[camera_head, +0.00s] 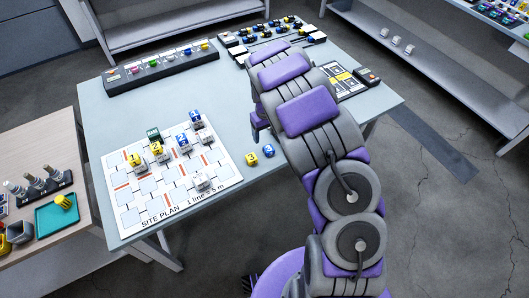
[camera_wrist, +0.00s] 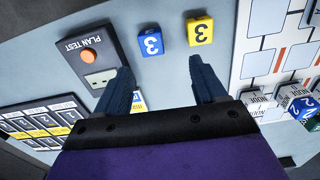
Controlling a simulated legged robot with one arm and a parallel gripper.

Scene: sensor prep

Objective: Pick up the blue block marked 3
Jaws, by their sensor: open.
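The blue block marked 3 (camera_head: 267,151) sits on the table just right of the site plan sheet (camera_head: 137,217). In the wrist view the same blue block (camera_wrist: 151,43) lies beyond my fingertips, between their lines. The yellow block marked 3 (camera_wrist: 200,31) stands beside it on the right, with a small gap; it also shows in the head view (camera_head: 251,158). My gripper (camera_wrist: 160,70) is open, with nothing between its fingers and apart from both blocks. In the head view my arm hides most of the gripper.
A plan test box (camera_wrist: 87,57) with an orange button lies left of the blue block in the wrist view. Numbered blocks stand on the site plan, such as a blue 1 block (camera_head: 195,119). A dark rack (camera_head: 161,67) lies along the table's back.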

